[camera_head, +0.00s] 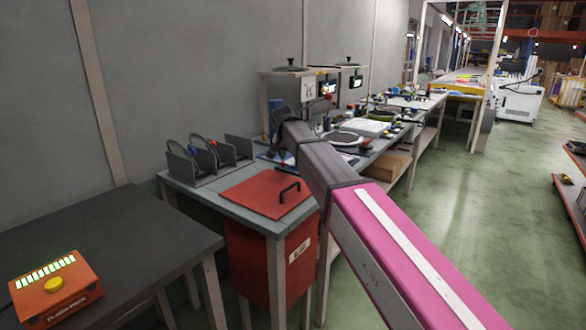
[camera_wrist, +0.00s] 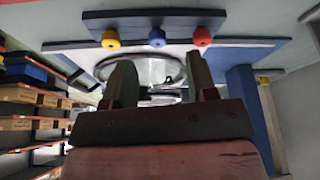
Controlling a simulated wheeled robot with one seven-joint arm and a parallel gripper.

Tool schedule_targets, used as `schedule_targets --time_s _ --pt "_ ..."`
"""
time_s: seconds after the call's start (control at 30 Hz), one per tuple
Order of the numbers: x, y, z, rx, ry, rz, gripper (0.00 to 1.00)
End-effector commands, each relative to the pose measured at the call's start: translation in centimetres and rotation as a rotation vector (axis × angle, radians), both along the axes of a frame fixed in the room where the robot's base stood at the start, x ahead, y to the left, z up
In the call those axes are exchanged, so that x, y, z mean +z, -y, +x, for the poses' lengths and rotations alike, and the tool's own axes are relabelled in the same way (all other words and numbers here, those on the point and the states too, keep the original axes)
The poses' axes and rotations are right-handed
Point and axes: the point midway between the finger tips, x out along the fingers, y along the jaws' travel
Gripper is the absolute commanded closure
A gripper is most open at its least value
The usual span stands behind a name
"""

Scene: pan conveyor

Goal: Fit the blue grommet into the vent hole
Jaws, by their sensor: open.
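In the wrist view a blue grommet (camera_wrist: 157,38) sits on a dark bar, between a yellow grommet (camera_wrist: 111,40) and a red one (camera_wrist: 202,37). My gripper (camera_wrist: 160,62) is open, with its two dark fingers apart and nothing held between them. The blue grommet is beyond the fingertips, roughly in line with the gap. A round, shiny lid or pan (camera_wrist: 150,70) shows beyond and between the fingers. I cannot make out a vent hole in it. In the head view my arm reaches over the workbench, and my gripper's fingers are too small to tell there.
A grey bench (camera_head: 180,184) carries a red panel with a black handle (camera_head: 262,192) and a rack of lids (camera_head: 205,160). An orange box with a yellow button (camera_head: 55,287) sits on a dark table (camera_head: 150,230). Green floor (camera_head: 450,230) is open at the right.

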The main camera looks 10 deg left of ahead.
Motion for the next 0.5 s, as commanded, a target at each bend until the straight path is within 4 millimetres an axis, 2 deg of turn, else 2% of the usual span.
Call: schedule_targets --time_s 0.17,0.4,0.5 --pt "-1.3 0.2 0.7 0.000 0.000 0.000 0.47" --pt "-4.2 0.6 2.0 0.000 0.000 0.000 0.47" --pt "-4.6 0.7 2.1 0.000 0.000 0.000 0.47"
